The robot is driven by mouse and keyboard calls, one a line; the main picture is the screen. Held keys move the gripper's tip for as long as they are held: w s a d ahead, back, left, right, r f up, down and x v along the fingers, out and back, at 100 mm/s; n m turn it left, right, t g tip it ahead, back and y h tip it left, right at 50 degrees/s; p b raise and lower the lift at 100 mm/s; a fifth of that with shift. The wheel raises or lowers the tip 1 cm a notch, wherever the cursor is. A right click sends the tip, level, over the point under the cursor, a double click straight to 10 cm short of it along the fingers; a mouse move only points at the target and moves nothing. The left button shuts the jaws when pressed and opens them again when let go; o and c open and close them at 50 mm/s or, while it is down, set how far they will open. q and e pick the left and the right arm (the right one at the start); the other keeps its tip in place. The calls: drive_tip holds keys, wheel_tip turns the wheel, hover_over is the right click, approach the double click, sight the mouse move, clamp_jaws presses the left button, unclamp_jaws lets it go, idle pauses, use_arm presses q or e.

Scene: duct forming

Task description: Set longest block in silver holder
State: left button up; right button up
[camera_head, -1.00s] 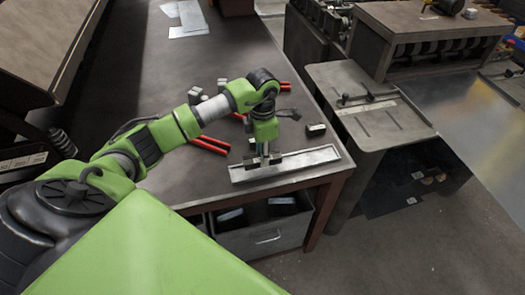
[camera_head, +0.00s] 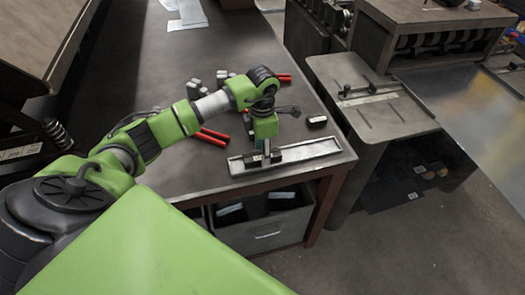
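The silver holder (camera_head: 318,151) is a long shallow metal tray near the front edge of the dark workbench. My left gripper (camera_head: 264,155) points down over the left half of the holder. Dark shapes sit low around its fingertips, at the tray; I cannot tell whether they are fingers or a block. Whether the fingers are open or shut is too small to see. A small dark block with a pale face (camera_head: 317,121) lies on the bench behind the holder's right end. Small grey blocks (camera_head: 195,88) stand farther back, partly behind my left arm. My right gripper is not in view.
Red-handled tools (camera_head: 211,138) lie on the bench behind and beside my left arm. A grey drawer bin (camera_head: 265,232) hangs under the bench front. A metal side table (camera_head: 380,115) stands to the right. The back of the workbench is largely clear.

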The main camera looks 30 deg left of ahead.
use_arm(q)
drive_tip(key=shift+s, duration=0.1)
wheel_tip(320, 180, up, 12)
idle(0.6)
